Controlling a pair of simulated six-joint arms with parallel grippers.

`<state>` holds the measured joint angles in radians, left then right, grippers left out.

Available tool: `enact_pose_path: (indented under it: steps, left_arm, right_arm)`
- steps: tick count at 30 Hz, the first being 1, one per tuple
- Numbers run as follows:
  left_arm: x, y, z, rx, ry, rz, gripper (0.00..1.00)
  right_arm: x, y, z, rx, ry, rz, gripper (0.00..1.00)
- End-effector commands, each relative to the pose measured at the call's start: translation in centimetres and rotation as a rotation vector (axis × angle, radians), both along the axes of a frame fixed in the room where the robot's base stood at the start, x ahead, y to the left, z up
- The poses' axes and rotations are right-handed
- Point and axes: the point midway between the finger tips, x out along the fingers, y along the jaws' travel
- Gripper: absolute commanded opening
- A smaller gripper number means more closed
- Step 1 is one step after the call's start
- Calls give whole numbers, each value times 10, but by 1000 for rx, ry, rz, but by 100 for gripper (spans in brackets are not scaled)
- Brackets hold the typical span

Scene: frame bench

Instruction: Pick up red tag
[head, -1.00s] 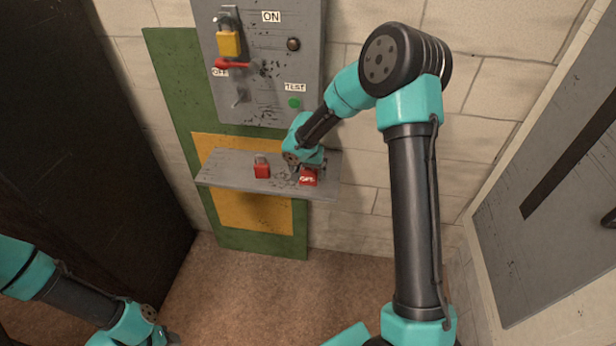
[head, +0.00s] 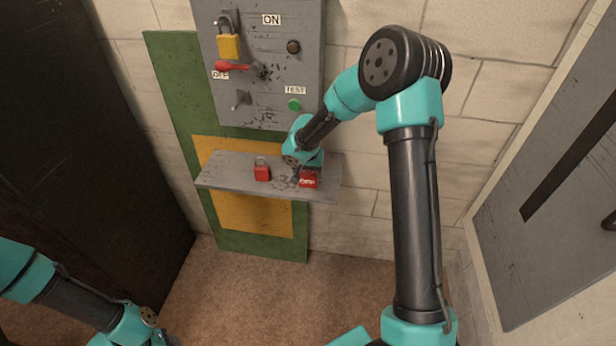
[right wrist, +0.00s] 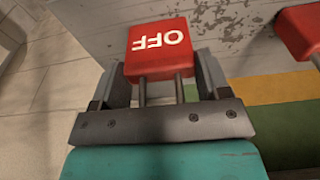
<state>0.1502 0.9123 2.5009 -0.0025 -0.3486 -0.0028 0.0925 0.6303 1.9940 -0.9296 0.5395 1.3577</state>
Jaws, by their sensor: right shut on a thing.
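The red tag (head: 308,182), marked OFF in white, is at the right part of the grey shelf (head: 222,178). It also shows in the right wrist view (right wrist: 160,48), between the two grey fingers of my right gripper (right wrist: 160,80). My right gripper (head: 299,171) is shut on the tag. I cannot tell whether the tag touches the shelf. My left arm shows at the lower left in the head view, but its fingers are out of view.
A red padlock (head: 262,173) stands on the shelf left of the tag. A grey panel above holds a yellow padlock (head: 229,46), a red lever (head: 233,67) and a green TEST button (head: 294,105). A dark cabinet (head: 80,130) is at left.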

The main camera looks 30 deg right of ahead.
Motion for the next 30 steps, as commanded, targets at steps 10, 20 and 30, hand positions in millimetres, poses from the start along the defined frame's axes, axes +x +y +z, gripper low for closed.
enact_pose_path:
  steps: [10,20,30]
  left_arm:
    - [0,0,0,0,0,0,43]
    - [0,0,0,0,0,0,43]
    - [0,0,0,0,0,0,43]
  right_arm:
    - [1,0,18,0,-5,-1,46]
    - [-16,9,37,0,0,3,46]
    - [-79,44,44,0,1,5,46]
